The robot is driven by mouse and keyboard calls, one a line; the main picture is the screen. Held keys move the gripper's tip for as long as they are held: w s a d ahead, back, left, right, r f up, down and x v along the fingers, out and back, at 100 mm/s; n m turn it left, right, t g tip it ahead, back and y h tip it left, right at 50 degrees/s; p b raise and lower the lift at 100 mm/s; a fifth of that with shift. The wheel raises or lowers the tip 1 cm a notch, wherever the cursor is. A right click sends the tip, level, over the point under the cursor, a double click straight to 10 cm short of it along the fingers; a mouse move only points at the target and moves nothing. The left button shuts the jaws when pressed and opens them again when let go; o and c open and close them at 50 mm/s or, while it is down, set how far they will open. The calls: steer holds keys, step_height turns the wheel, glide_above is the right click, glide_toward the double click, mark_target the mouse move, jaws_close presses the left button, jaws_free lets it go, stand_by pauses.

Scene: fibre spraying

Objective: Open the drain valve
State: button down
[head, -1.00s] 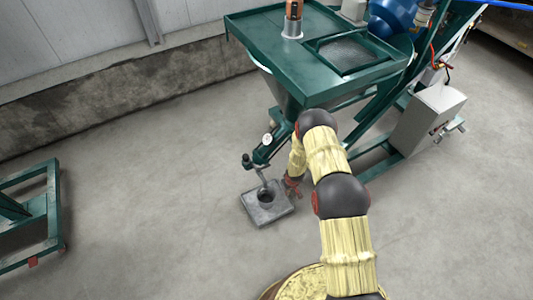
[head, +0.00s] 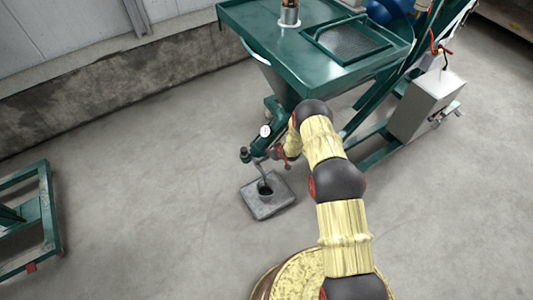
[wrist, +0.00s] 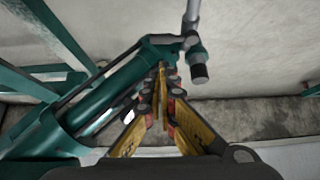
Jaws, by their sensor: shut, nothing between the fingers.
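The green machine's slanted outlet pipe (head: 262,145) carries a round white gauge and ends above a grey floor block. A grey bent rod with a dark knob (head: 245,154) is at its lower end. I take this rod for the valve's handle, but cannot tell its setting. In the wrist view the grey rod (wrist: 192,18) and dark cylindrical end (wrist: 199,73) sit just beyond and right of my fingertips. My gripper (wrist: 162,72) is shut and empty, close beside the green pipe; contact cannot be told. In the head view my gripper (head: 284,158) is right of the pipe's end, partly hidden.
The grey block (head: 268,205) with a dark round hole stands on the floor below the outlet. The green hopper frame (head: 290,55) is above and behind. A grey box (head: 425,105) stands right, a green frame (head: 48,205) left. Floor between is clear.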

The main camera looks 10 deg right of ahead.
mark_target(263, 160)
steer(key=b+x, duration=0.4)
steer(key=x, duration=0.5)
steer(key=shift+s+f, duration=0.1)
steer(key=shift+s, duration=0.05)
steer(key=shift+w+a+f, duration=0.1)
steer(key=shift+w+f, duration=0.1)
steer(key=shift+w, duration=0.05)
steer(key=shift+s+r, duration=0.1)
steer(key=shift+s, duration=0.1)
steer(key=shift+m+p, duration=0.3)
steer(key=shift+p, duration=0.05)
